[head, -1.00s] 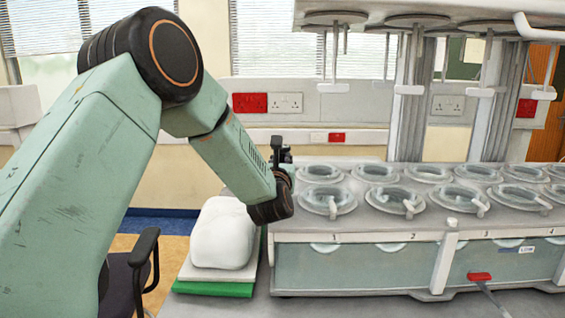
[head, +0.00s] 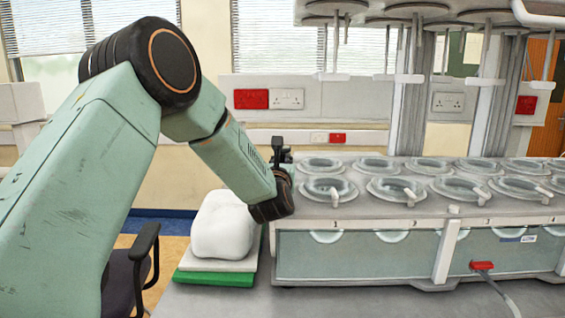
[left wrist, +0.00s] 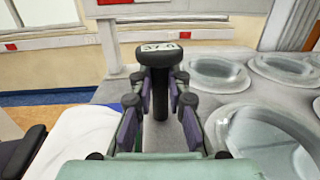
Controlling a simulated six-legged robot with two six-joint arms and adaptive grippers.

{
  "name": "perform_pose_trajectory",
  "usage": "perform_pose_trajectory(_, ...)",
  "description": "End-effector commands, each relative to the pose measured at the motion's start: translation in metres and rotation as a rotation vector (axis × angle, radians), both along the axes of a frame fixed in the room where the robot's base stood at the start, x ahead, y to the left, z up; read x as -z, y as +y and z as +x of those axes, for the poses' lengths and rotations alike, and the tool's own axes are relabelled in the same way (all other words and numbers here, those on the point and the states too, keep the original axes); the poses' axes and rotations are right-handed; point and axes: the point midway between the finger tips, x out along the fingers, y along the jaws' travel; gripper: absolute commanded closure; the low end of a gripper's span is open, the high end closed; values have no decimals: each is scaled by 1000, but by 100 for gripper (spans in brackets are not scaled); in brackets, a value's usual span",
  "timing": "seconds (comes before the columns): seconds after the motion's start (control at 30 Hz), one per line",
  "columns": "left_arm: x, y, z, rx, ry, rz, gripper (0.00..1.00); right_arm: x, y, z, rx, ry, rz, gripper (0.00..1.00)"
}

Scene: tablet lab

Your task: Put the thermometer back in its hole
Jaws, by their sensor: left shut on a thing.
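The thermometer (left wrist: 161,54) shows in the left wrist view, with a dark round head, a pale display with digits on it and a dark stem below. My left gripper (left wrist: 160,92) is shut on it, with a purple-padded finger on each side of the stem. I cannot make out the hole. My right gripper is not in view.
Several round vessels sit in the machine's top (head: 327,189), also close on the right in the left wrist view (left wrist: 265,140). Rods hang above them. A white bundle (head: 224,222) lies on a green-edged stack (head: 215,278) left of the machine. A dark chair (head: 130,265) stands lower left.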

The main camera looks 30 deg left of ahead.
Motion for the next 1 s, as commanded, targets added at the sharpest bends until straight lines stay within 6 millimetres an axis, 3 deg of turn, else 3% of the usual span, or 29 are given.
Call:
perform_pose_trajectory(0.1,0,0,0,0,0,0,100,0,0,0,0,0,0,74)
perform_pose_trajectory(0.13,0,0,0,0,0,0,82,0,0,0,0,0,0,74)
perform_pose_trajectory(0.4,0,-1,0,1,0,0,59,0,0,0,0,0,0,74)
perform_pose_trajectory(0.77,0,-2,-2,1,2,-1,58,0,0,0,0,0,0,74)
perform_pose_trajectory(1.0,2,-16,-27,2,3,-1,58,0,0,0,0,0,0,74)
